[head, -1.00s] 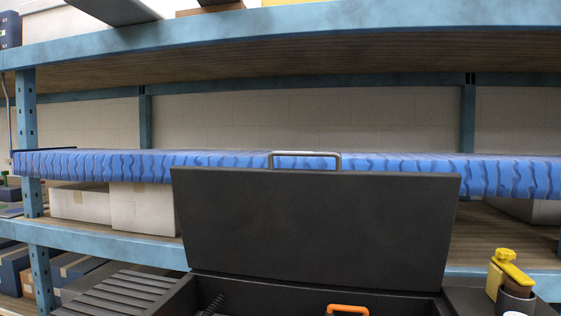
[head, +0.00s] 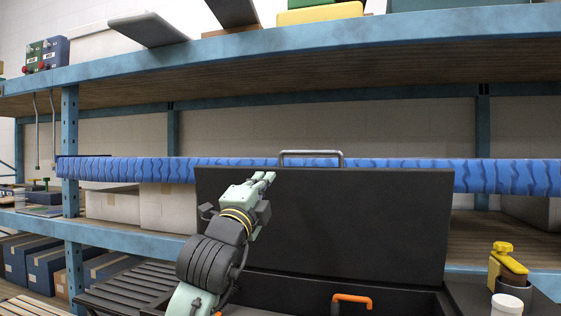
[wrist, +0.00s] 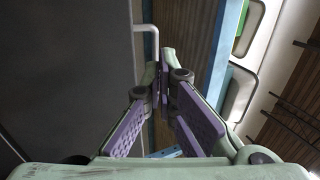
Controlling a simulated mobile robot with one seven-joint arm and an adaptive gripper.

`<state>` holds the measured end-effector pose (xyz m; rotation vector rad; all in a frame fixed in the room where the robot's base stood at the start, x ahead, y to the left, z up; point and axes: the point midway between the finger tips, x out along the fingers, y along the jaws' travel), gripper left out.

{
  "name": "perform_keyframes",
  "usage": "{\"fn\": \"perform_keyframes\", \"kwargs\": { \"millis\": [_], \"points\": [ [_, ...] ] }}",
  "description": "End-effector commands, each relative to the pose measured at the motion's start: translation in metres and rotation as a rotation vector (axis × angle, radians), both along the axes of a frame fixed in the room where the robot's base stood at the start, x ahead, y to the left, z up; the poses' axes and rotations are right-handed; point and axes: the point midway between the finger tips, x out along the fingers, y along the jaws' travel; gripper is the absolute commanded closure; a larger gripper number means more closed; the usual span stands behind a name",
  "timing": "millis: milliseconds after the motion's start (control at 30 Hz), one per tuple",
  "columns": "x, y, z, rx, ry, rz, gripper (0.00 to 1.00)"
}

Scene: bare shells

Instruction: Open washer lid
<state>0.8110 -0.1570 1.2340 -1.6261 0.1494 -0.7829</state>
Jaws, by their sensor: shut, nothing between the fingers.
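The washer lid (head: 350,225) is a dark flat panel standing raised at the back of a dark box (head: 385,295). A grey bar handle (head: 312,153) sits on its top edge. In the wrist view the lid (wrist: 70,70) fills the left side and its handle (wrist: 150,29) shows near the top. My gripper (head: 268,176) is shut and empty in front of the lid's upper left part, below the handle. In the wrist view its purple-padded fingers (wrist: 163,90) meet beside the lid, short of the handle. Whether they touch the lid is unclear.
An orange handle (head: 352,299) lies at the box front. A yellow-topped item (head: 508,258) and a white container (head: 507,304) stand at right. A blue wavy-patterned beam (head: 400,172) and blue shelving (head: 300,62) are behind the lid. A slatted surface (head: 128,288) is at left.

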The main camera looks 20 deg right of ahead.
Motion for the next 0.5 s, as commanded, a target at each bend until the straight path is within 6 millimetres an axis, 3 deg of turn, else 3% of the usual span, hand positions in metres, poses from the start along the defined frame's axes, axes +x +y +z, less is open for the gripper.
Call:
{"fn": "perform_keyframes", "kwargs": {
  "millis": [167, 500],
  "points": [
    [0.015, -0.014, 0.008, 0.015, 0.006, -0.003, 1.00],
    [0.069, -0.050, 0.038, 0.011, 0.006, -0.003, 1.00]
  ]
}}
